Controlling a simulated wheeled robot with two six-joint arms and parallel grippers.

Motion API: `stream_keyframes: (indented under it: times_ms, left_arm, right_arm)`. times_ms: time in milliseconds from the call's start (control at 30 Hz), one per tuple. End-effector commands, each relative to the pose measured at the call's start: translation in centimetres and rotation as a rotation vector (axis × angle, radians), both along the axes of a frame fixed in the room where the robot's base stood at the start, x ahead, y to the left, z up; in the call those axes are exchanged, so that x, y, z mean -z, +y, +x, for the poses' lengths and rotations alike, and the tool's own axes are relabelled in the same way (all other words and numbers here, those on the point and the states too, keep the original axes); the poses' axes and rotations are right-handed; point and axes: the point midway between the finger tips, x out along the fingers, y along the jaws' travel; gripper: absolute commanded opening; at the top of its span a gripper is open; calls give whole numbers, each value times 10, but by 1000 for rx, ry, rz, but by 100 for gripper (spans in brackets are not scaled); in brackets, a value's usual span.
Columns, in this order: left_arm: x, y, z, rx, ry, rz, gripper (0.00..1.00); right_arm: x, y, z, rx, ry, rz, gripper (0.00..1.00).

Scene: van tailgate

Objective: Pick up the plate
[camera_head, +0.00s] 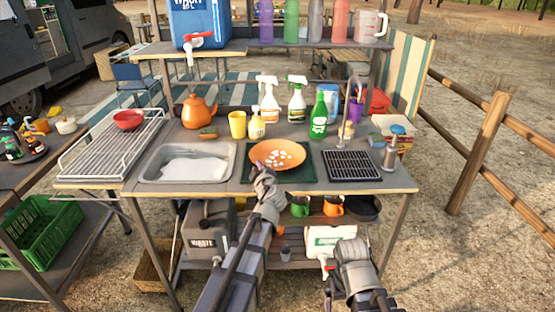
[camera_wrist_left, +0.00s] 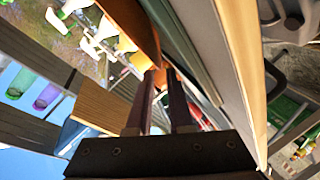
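The plate (camera_head: 277,154) is orange with white bits on it. It sits on a dark green mat (camera_head: 300,175) on the counter, right of the sink. My left gripper (camera_head: 262,174) is at the plate's near left edge. In the left wrist view, the plate (camera_wrist_left: 138,25) shows edge-on at the top. The left gripper's two dark fingers (camera_wrist_left: 160,78) stand apart, with the plate's orange rim at their tips. I cannot tell whether the rim lies between them. My right gripper (camera_head: 378,300) is low at the bottom edge, in front of the counter, its fingers unclear.
A sink (camera_head: 188,163) with suds is left of the mat, a black drain grate (camera_head: 351,165) right. Behind stand a yellow cup (camera_head: 237,124), spray bottles (camera_head: 297,100) and a green bottle (camera_head: 318,115). A wire rack (camera_head: 110,145) with a red bowl (camera_head: 128,119) is at left.

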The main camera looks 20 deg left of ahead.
Motion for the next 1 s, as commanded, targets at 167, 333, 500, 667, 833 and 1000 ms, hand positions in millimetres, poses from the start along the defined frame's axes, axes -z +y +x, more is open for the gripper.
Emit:
stream_keyframes:
  times_ms: [167,333,500,667,833,1000]
  left_arm:
    - [8,13,26,-2,1,0,19]
    - [10,21,37,-1,0,0,19]
    - [10,20,36,-1,1,0,19]
    - [10,20,36,-1,1,0,2]
    - [10,20,36,-1,1,0,0]
    - [10,20,36,-1,1,0,0]
  right_arm:
    - [8,0,0,0,0,0,100]
    - [10,0,0,0,0,0,100]
    - [10,0,0,0,0,0,100]
    - [10,0,0,0,0,0,100]
    - [10,0,0,0,0,0,100]
    - [10,0,0,0,0,0,100]
